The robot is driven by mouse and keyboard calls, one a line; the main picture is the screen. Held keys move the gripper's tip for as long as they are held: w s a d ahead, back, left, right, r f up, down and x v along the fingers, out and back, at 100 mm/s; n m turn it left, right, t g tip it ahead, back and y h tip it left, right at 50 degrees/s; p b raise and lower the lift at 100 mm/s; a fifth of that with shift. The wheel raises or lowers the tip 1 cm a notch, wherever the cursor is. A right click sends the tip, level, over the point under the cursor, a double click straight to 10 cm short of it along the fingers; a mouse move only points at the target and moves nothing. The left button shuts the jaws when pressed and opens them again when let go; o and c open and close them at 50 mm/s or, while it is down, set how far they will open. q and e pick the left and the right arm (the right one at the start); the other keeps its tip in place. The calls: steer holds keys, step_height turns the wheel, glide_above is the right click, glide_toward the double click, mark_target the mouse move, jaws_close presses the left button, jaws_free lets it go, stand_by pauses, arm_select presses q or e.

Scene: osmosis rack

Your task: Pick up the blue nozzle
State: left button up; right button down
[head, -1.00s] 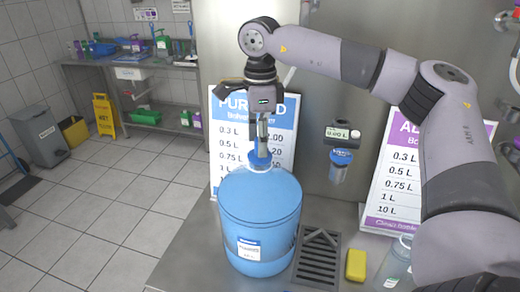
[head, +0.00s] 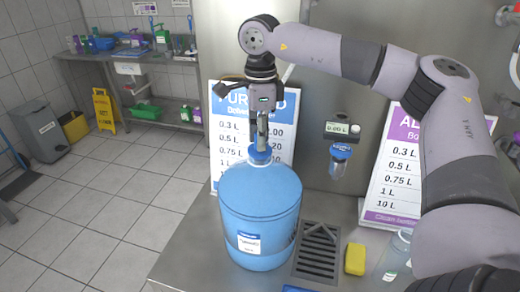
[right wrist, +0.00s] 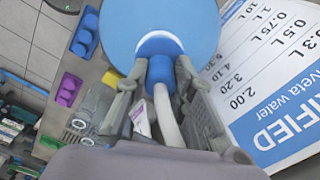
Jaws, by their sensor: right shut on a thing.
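The blue nozzle (head: 260,152) sits at the top of the large blue water jug (head: 261,207), at its neck. My right gripper (head: 262,140) points down over the jug, with its fingers around the nozzle. In the right wrist view the blue nozzle (right wrist: 160,72) is between the two fingertips, and a pale tube runs from it toward the palm. The jug (right wrist: 160,22) fills the top of that view, with a white ring at the neck. I cannot tell whether the nozzle is apart from the neck. My left gripper is not in view.
The jug stands on a steel counter (head: 190,245) beside a drain grille (head: 318,250), a yellow sponge (head: 355,259) and a clear bottle (head: 398,255). Price signs (head: 228,140) stand close behind. A display (head: 342,128) with a blue-topped clear cup (head: 340,160) is on the wall.

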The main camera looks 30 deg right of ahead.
steer(key=shift+r, duration=0.15)
steer(key=shift+r, duration=0.25)
step_height(320, 180, up, 8)
steer(key=shift+b, duration=1.05)
step_height(320, 180, up, 16)
steer(key=p, duration=0.8)
steer(key=shift+f+p, duration=0.15)
steer(key=shift+p, duration=0.15)
